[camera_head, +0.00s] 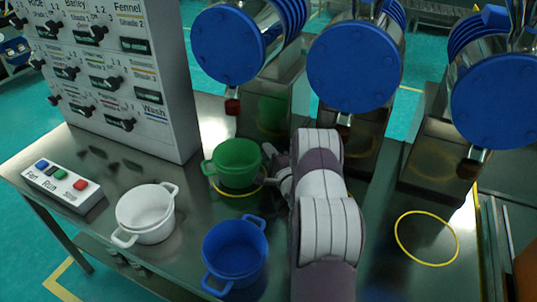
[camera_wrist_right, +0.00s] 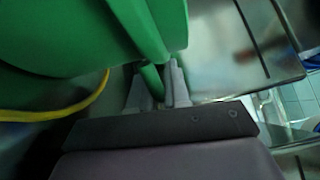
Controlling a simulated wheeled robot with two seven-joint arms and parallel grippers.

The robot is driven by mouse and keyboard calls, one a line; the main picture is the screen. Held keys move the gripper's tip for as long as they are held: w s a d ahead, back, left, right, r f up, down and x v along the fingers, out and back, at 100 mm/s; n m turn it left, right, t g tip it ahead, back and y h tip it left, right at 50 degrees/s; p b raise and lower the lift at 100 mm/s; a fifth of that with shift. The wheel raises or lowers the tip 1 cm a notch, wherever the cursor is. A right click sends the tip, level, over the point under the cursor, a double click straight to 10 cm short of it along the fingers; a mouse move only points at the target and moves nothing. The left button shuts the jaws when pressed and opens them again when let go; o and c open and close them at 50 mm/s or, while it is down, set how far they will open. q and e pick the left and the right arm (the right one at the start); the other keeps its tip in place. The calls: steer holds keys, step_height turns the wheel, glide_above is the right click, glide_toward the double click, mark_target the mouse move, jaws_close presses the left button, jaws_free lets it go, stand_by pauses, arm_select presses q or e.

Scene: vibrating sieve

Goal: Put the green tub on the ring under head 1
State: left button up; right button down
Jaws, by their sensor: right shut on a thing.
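The green tub (camera_head: 237,165) is at the ring (camera_head: 226,194) below the leftmost blue-faced head (camera_head: 228,46). The tub's base covers the far part of this yellow ring, whose near edge shows. I cannot tell whether the tub touches the table. My right gripper (camera_head: 270,157) is at the tub's right handle, partly hidden by my arm. In the right wrist view, its fingers (camera_wrist_right: 158,88) are shut on the green handle, with the tub (camera_wrist_right: 80,35) filling the upper left and the yellow ring (camera_wrist_right: 60,113) below. My left gripper is not in view.
A white tub (camera_head: 146,213) and a blue tub (camera_head: 235,254) stand nearer on the metal table. A button box (camera_head: 62,187) and a labelled control panel (camera_head: 125,85) are at left. Another yellow ring (camera_head: 427,238) at right is empty. Two more blue-faced heads hang behind.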

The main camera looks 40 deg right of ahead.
steer(key=shift+r, duration=0.1)
steer(key=shift+a, duration=0.1)
steer(key=c, duration=1.1)
jaws_free()
steer(key=shift+s, duration=0.2)
steer(key=v, duration=1.1)
steer(key=shift+s+a+p, duration=0.15)
steer(key=shift+s+p, duration=0.15)
steer(key=shift+s, duration=0.05)
